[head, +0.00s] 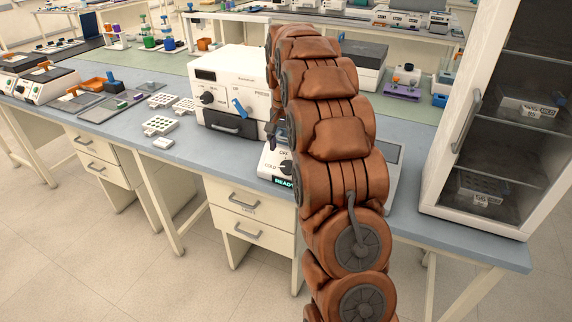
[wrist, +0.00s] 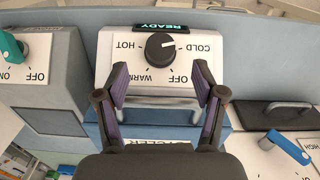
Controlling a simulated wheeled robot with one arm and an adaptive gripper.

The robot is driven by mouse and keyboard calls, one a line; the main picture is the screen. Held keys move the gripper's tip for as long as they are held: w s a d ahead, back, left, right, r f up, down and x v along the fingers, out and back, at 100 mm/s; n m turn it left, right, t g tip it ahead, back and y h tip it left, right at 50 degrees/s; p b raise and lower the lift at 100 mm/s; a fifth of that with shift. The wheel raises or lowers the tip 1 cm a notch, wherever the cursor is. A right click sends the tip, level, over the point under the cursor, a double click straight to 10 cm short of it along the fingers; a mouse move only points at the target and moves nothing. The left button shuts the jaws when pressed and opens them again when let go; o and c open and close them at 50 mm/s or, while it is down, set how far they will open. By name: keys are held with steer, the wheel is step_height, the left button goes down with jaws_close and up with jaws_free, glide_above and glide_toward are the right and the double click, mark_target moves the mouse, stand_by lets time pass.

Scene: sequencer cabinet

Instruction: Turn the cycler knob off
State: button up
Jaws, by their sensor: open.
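The cycler (wrist: 110,60) is a white unit with a dark round knob (wrist: 160,46) on its front panel. COLD, HOT, WARM and OFF are printed around the knob. Its pale mark points toward COLD, and a READY display is lit beside it. In the head view, the knob (head: 287,167) and display show beside my arm, which hides much of the unit. My gripper (wrist: 160,84) is open and empty in front of the panel. Its two fingers are spread on either side, short of the knob and apart from it.
In the wrist view, a unit with a teal knob (wrist: 10,46) is at left and one with a blue lever (wrist: 289,146) at right. A white machine (head: 222,75) stands left of my arm. A glass-door cabinet (head: 500,110) stands at right on the blue bench (head: 455,230).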

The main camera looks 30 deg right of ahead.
mark_target(286, 167)
steer(key=shift+f+p, duration=1.05)
steer(key=shift+f, duration=2.45)
steer(key=c, duration=1.1)
steer(key=shift+f+b, duration=0.1)
steer(key=shift+b, duration=0.35)
steer(key=shift+c, duration=0.2)
steer(key=m+t+b, duration=0.2)
steer(key=b, duration=0.1)
steer(key=shift+s+f+y, duration=0.15)
steer(key=shift+f+y, duration=0.05)
steer(key=shift+y, duration=0.2)
steer(key=m+t+b, duration=0.1)
steer(key=m+b, duration=0.1)
steer(key=b, duration=0.1)
steer(key=shift+t+y, duration=0.3)
steer(key=shift+t, duration=0.1)
steer(key=m+t+b, duration=0.2)
steer(key=m+t, duration=0.1)
steer(key=shift+s+r+b, duration=0.1)
steer(key=shift+s+b, duration=0.1)
steer(key=shift+b, duration=0.1)
steer(key=shift+m+t+b, duration=0.7)
steer(key=shift+m+t, duration=0.6)
steer(key=shift+m, duration=0.3)
